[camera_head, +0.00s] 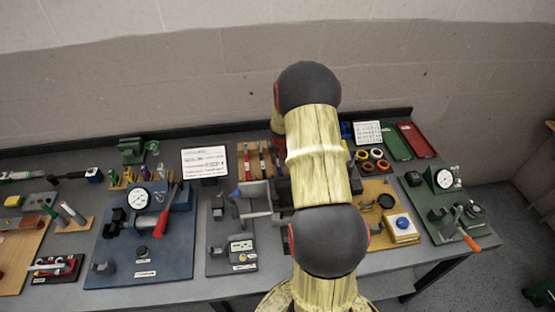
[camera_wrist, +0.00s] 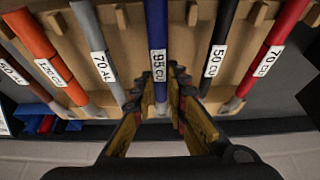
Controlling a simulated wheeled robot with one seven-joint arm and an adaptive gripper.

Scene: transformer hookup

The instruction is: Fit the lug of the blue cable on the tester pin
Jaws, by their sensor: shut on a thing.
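The blue cable (camera_wrist: 157,28), with a white label reading 95 CU, hangs in the middle of the wooden rack (camera_wrist: 122,18) in the wrist view. Its metal lug (camera_wrist: 161,109) is at the cable's lower end in the picture. My gripper (camera_wrist: 158,88) is shut on the blue cable near its label, just above the lug in the picture. In the head view my arm covers the gripper and the blue cable. I cannot make out the tester pin for certain in either view.
Neighbouring cables hang close on both sides: orange (camera_wrist: 52,62), grey (camera_wrist: 88,32), dark (camera_wrist: 219,35) and red (camera_wrist: 277,48). The bench holds a blue board with a gauge (camera_head: 138,197), a green gauge board (camera_head: 444,179) and red and green trays (camera_head: 415,140).

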